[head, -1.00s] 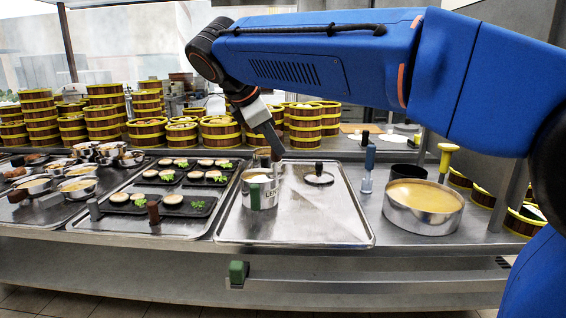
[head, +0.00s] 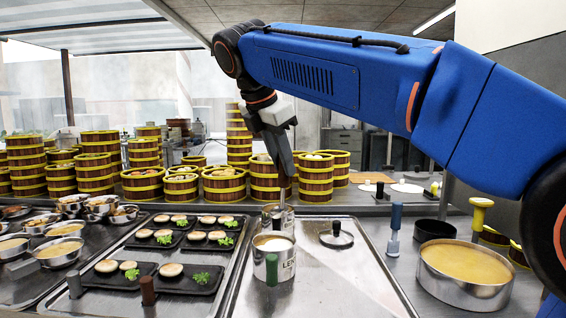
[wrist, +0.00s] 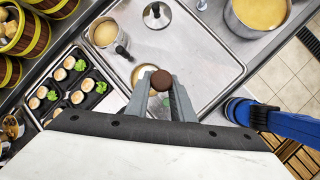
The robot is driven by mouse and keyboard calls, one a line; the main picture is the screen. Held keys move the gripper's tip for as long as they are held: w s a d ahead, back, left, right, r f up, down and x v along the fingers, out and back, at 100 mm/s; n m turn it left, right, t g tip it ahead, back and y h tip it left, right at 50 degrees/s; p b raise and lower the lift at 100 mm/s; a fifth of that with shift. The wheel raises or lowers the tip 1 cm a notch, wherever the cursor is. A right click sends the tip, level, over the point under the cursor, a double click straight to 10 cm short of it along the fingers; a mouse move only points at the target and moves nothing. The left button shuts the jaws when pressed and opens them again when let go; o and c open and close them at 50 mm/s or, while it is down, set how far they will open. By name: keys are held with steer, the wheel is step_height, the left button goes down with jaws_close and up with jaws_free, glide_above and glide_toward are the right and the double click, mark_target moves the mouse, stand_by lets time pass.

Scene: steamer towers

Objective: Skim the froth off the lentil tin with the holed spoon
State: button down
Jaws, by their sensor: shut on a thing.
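The lentil tin (head: 280,262), lettered "LEN", stands on the metal tray with a pale top and a green grip (head: 271,270) on its near side. In the wrist view, the tin's pale top (wrist: 141,73) shows partly behind the fingers. My gripper (head: 284,178) is above and slightly behind the tin, pointing down. In the wrist view my gripper (wrist: 160,88) is shut on a brown round-ended handle (wrist: 160,79), seen end-on, apparently the holed spoon's. A thin shaft drops below the fingers towards the tins. The spoon's bowl is hidden, so I cannot tell whether it touches the froth.
A second tin (wrist: 105,33) stands just behind. A knobbed lid (head: 337,237) lies on the tray (head: 345,285), with bare metal around it. A large pot (head: 466,285) stands right. Dumpling dishes (head: 180,280) lie left. Steamer towers (head: 98,168) line the back.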

glide_above(279, 207)
steer(key=shift+s+f, duration=0.15)
steer(key=shift+f, duration=1.15)
steer(key=shift+s+f, duration=0.1)
steer(key=shift+f, duration=1.2)
steer(key=shift+w+a+f, duration=0.1)
steer(key=shift+w+f, duration=0.15)
steer(key=shift+f, duration=0.55)
steer(key=shift+w+a+f, duration=0.1)
steer(key=shift+w+f, duration=0.1)
steer(key=shift+f, duration=0.7)
steer(key=shift+f, duration=0.65)
steer(key=shift+f, duration=0.6)
